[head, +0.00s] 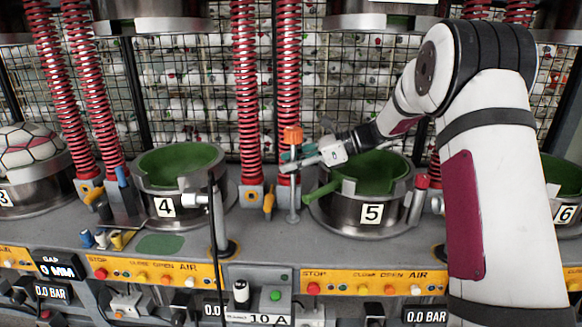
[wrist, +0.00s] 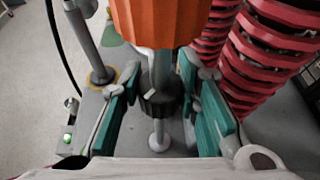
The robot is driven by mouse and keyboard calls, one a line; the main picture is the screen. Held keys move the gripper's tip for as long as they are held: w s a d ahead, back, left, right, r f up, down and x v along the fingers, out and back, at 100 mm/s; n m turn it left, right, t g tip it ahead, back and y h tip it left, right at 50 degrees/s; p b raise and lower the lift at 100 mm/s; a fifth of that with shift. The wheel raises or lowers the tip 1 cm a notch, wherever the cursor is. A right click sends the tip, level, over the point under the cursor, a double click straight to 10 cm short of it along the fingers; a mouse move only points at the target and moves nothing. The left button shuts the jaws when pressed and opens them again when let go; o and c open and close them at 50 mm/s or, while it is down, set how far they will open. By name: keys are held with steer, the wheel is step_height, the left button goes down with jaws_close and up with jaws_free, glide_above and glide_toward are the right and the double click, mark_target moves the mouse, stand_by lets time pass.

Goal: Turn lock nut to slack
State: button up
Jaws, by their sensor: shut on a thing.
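The lock nut (wrist: 160,101) is a dark ribbed collar on a thin upright metal post (wrist: 159,136), seen in the wrist view below a large orange knob (wrist: 160,20). In the head view the orange knob (head: 293,135) tops the post left of pot 5, and the nut is hidden by my gripper. My gripper (head: 291,162) reaches in from the right at the post, just below the knob. The nut's turn position cannot be told.
Red coil springs (head: 246,90) stand close behind the post. Pot 5 (head: 371,212), with a green inside and a green handle, is just right; pot 4 (head: 165,207) is left. A thin black upright rod (head: 213,220) stands front left. Yellow button panels (head: 150,272) line the front.

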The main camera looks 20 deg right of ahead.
steer(key=n+g+b, duration=0.1)
steer(key=n+g, duration=0.1)
steer(key=n+g+y+b, duration=0.1)
steer(key=n+g+b, duration=0.1)
steer(key=g, duration=0.1)
steer(key=shift+f+n+b, duration=0.2)
steer(key=shift+n+b, duration=0.1)
steer(key=shift+s+r+n+g+h+b, duration=0.15)
steer(key=shift+n+g+b, duration=0.35)
steer(key=shift+n+g, duration=0.55)
steer(key=shift+w+n+g+h+b, duration=0.15)
steer(key=shift+n+g+b, duration=0.3)
steer(key=shift+n+g, duration=0.6)
steer(key=shift+s+g, duration=0.15)
steer(key=shift+g, duration=0.25)
steer(key=o, duration=1.2)
steer(key=shift+a, duration=0.1)
steer(key=shift+r+m+t, duration=0.1)
steer(key=shift+m+t, duration=0.2)
